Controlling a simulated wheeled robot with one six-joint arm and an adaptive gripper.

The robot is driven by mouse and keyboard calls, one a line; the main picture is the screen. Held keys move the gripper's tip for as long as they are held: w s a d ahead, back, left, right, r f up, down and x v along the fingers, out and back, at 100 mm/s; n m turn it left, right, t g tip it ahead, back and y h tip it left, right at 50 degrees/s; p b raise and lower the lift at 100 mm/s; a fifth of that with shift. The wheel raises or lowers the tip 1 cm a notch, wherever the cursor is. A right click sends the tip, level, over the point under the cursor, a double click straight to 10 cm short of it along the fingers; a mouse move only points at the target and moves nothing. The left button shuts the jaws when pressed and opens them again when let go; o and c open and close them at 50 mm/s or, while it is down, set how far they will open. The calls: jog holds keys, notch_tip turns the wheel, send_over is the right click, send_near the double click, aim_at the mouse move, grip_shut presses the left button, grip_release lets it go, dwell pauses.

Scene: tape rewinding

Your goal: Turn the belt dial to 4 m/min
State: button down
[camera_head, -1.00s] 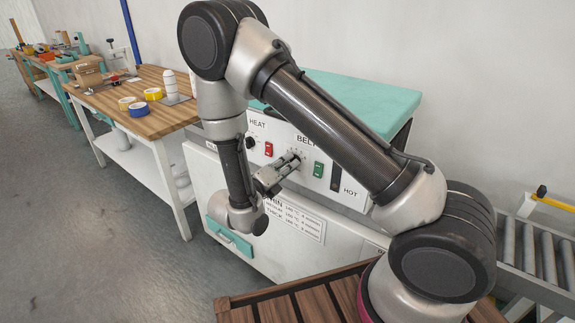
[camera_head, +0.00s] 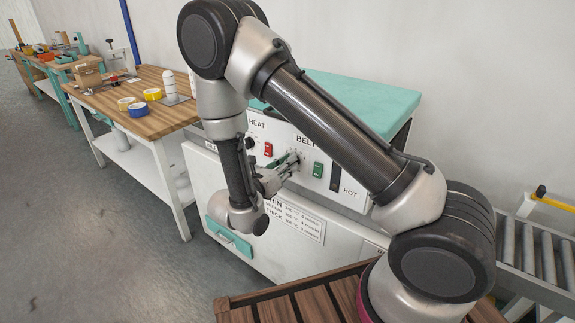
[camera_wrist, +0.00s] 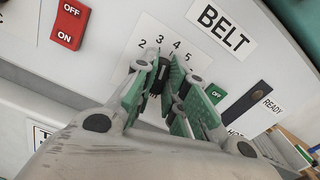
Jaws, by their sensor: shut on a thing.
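The belt dial (camera_wrist: 157,81) is a small black knob on the white oven panel, under the BELT label (camera_wrist: 224,27). In the wrist view the printed numbers 2, 3, 4 and 5 curve round its upper side. My gripper (camera_wrist: 160,74) is shut on the dial, with a finger on either side of it. The fingers hide most of the knob, and I cannot tell surely which number it points to. In the head view my gripper (camera_head: 291,160) reaches the panel just below the BELT label, and the dial is mostly hidden.
A red OFF/ON switch (camera_wrist: 70,24) lies left of the dial and a green switch (camera_wrist: 214,94) lies to its right. A dark READY/HOT indicator slot (camera_wrist: 247,104) is farther right. A wooden table with tape rolls (camera_head: 152,94) stands left of the oven.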

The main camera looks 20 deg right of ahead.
jog(key=shift+s+m, duration=0.1)
jog(key=shift+m, duration=1.2)
jog(key=c, duration=1.5)
grip_release()
jog(key=shift+o, duration=0.2)
jog(key=v, duration=1.2)
